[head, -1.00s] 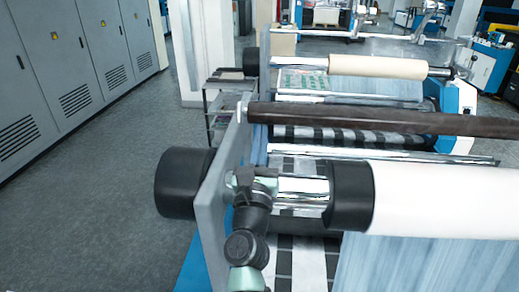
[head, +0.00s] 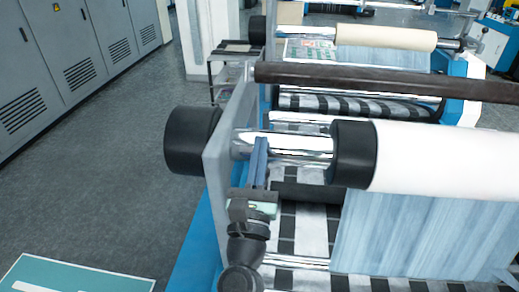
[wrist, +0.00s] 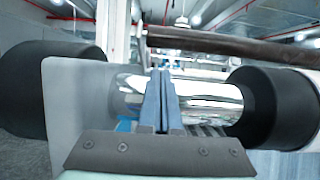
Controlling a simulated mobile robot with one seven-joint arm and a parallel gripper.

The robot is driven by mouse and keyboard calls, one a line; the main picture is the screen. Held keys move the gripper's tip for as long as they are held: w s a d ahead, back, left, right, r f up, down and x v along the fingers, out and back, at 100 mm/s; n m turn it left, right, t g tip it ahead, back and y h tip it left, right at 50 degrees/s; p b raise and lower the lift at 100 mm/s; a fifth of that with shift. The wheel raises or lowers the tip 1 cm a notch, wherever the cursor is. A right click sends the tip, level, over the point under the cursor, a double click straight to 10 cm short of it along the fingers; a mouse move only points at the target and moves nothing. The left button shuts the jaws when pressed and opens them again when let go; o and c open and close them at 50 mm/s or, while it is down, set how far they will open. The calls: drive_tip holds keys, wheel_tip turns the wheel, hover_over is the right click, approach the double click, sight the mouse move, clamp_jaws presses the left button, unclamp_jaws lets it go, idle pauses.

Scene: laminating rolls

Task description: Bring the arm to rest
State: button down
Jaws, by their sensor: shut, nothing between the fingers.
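My gripper (head: 259,160) is in the head view, in front of the chrome shaft (head: 285,146) of the laminating machine. Its two blue-grey fingers are closed together with nothing between them. In the wrist view my gripper (wrist: 159,85) points up the middle of the picture, its fingers overlapping the chrome shaft (wrist: 205,100) behind; I cannot tell whether they touch it. My arm reaches up from the bottom of the head view.
A black collar (head: 352,153) and a white roll (head: 445,158) sit right of my gripper. The grey side plate (head: 217,160) and a black cylinder (head: 190,140) stand left. A dark roller (head: 380,80) crosses behind. Grey floor (head: 110,190) lies open at left.

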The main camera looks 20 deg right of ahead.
drive_tip(key=shift+f, duration=0.2)
drive_tip(key=shift+s+a, duration=0.1)
drive_tip(key=shift+s, duration=0.05)
drive_tip(key=shift+r, duration=0.1)
drive_tip(key=s+a+r+n+t+y+b, duration=0.25)
drive_tip(key=a+r+n+y, duration=0.3)
drive_tip(key=r+n, duration=0.5)
drive_tip(key=s+a+r+n+t+y+b, duration=0.25)
drive_tip(key=a+r+n+t+y, duration=0.35)
drive_tip(key=n, duration=0.7)
drive_tip(key=s+a+r+n+g+h+b, duration=0.1)
drive_tip(key=s+r+n+b, duration=0.3)
drive_tip(key=s+r+n, duration=0.5)
drive_tip(key=s+a+n, duration=0.1)
drive_tip(key=n, duration=0.7)
drive_tip(key=shift+r+h, duration=0.35)
